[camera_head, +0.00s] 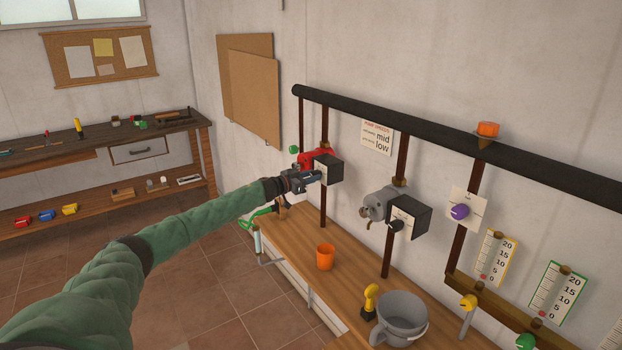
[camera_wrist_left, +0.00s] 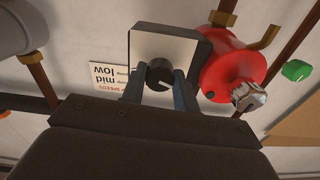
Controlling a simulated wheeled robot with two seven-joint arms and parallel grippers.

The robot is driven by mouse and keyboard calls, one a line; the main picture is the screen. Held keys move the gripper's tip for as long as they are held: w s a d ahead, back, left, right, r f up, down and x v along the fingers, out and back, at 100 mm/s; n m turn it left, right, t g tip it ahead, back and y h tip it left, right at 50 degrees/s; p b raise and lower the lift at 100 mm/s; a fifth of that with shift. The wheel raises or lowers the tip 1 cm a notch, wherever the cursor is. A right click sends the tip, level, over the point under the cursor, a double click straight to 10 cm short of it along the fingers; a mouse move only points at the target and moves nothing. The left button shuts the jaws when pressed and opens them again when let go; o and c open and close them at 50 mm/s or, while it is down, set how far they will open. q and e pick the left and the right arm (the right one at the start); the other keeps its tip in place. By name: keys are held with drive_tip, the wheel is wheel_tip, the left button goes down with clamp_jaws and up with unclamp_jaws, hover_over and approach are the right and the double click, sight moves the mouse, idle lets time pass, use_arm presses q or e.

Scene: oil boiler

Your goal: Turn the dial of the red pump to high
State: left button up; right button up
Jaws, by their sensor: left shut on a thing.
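The red pump (camera_head: 308,158) is on a vertical brown pipe against the wall, with a black box (camera_head: 329,169) on its front. In the left wrist view the red pump body (camera_wrist_left: 230,68) is beside a white dial plate (camera_wrist_left: 146,44) with a black dial (camera_wrist_left: 160,73). My left gripper (camera_head: 318,176) is at the front of that box. In the left wrist view its two fingers (camera_wrist_left: 160,88) are on either side of the black dial, shut on it. The dial's setting cannot be read. The right gripper is not in view.
A grey pump (camera_head: 376,203) with its own black box is to the right. A wooden bench (camera_head: 290,235) below holds an orange cup (camera_head: 325,256) and a grey bucket (camera_head: 400,318). A speed sign (camera_head: 377,137) hangs on the wall. A thick dark pipe (camera_head: 420,127) runs above.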

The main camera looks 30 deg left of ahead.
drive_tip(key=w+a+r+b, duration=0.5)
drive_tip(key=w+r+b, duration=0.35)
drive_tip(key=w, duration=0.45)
use_arm(q)
drive_tip(key=shift+d+f+m+b, duration=0.15)
drive_tip(key=shift+m+b, duration=2.5)
drive_tip(key=shift+m, duration=4.65)
drive_tip(key=shift+a+f+m+b, duration=0.1)
drive_tip(key=shift+m+b, duration=2.55)
drive_tip(key=shift+m, duration=4.65)
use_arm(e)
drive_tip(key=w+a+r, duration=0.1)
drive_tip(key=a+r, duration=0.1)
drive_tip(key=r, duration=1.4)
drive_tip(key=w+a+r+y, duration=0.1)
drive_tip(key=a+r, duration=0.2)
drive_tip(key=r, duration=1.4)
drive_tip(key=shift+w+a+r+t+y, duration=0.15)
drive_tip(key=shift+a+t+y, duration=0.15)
